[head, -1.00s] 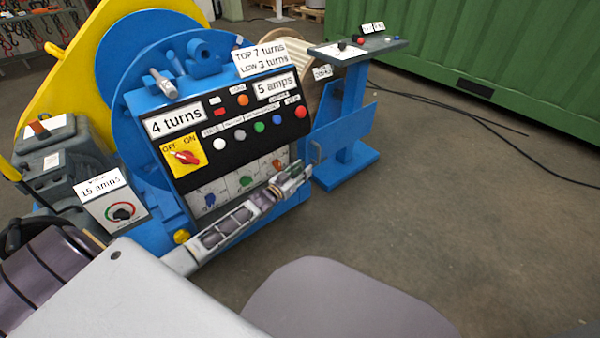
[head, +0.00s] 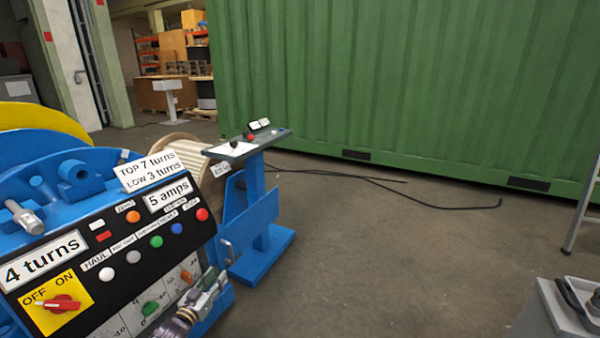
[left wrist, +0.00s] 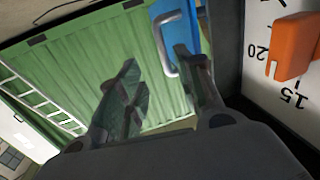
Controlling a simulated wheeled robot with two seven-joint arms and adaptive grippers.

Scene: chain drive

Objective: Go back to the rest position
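My left gripper (head: 214,283) shows at the lower left in the head view, in front of the lower right part of the blue machine's control panel (head: 130,240). In the left wrist view its two fingers (left wrist: 160,88) stand apart with a gap between them and nothing held. A grey handle (left wrist: 163,45) on a blue surface shows just beyond the fingers. An orange knob (left wrist: 292,45) on a white scale is to the right of the gripper. My right gripper is not in view.
A blue stand (head: 257,205) with a small desk top is right of the panel. A green container (head: 420,90) fills the back. Black cables (head: 400,190) lie on the floor. A grey box (head: 550,310) and a ladder leg (head: 580,210) are at the right.

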